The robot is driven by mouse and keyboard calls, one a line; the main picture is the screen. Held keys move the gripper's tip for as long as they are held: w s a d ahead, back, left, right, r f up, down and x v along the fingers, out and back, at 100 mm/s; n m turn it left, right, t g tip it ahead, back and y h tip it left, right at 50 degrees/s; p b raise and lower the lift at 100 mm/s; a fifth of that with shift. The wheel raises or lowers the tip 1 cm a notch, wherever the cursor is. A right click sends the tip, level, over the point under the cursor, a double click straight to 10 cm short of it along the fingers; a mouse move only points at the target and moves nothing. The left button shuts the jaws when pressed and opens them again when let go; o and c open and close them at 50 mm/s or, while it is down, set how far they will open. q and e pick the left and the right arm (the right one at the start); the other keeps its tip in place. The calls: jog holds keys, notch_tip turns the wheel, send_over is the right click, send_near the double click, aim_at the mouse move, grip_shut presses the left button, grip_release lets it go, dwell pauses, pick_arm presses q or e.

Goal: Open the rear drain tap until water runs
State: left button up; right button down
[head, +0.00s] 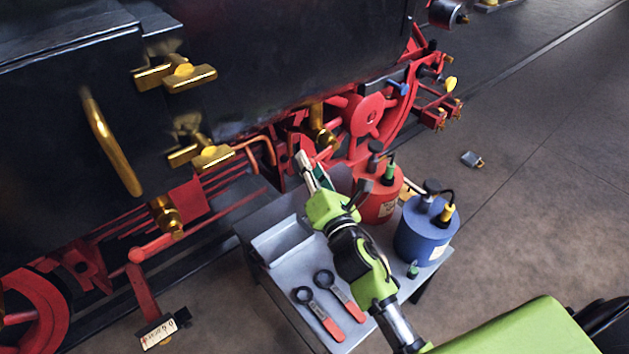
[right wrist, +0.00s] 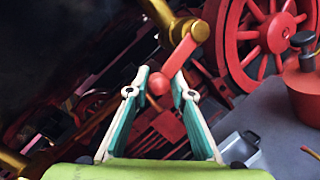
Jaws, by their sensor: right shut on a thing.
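A drain tap with a brass body (head: 318,125) sits low on the engine, beside the red wheel. In the right wrist view its red lever (right wrist: 181,54) slants down from the brass body (right wrist: 197,30) and ends in a red ball (right wrist: 158,84). My right gripper (head: 302,160) is shut on this lever at its ball end; its two fingertips (right wrist: 161,84) stand either side of it. In the head view my gripper hides most of the lever. A second brass tap (head: 168,217) with a red lever (head: 154,247) is further left. My left gripper is not in view.
A grey table (head: 285,282) under my right arm bears a shallow tray (head: 290,240), two red-handled ring spanners (head: 340,297), a red can (head: 380,205) and a blue can (head: 424,235). A tag (head: 158,332) hangs at lower left. Floor to the right is mostly clear.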

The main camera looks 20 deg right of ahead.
jog(key=n+b, duration=0.1)
jog(key=f+n+b, duration=0.1)
jog(key=shift+w+d+f+t+b, duration=0.1)
jog(key=shift+f+t+b, duration=0.15)
jog(key=shift+t+b, duration=0.1)
pick_arm(q)
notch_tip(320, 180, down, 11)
jog(key=b, duration=0.6)
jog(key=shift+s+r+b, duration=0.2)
jog(key=shift+b, duration=0.15)
pick_arm(e)
jog(key=shift+w+d+f+n+t+y, duration=0.1)
jog(key=shift+d+f+n+t+y, duration=0.15)
jog(key=shift+n, duration=0.6)
jog(key=shift+w+d+f+n+t+y, duration=0.1)
jog(key=shift+d+f+n+t+y, duration=0.2)
jog(key=shift+n, duration=0.6)
jog(key=shift+w+d+f+n+t+y, duration=0.1)
jog(key=shift+d+f+n+y, duration=0.25)
jog(key=shift+n, duration=0.5)
jog(key=shift+r, duration=0.1)
jog(key=c, duration=2)
grip_release()
jog(key=shift+o, duration=0.9)
jog(key=shift+a, duration=0.15)
jog(key=shift+f, duration=0.2)
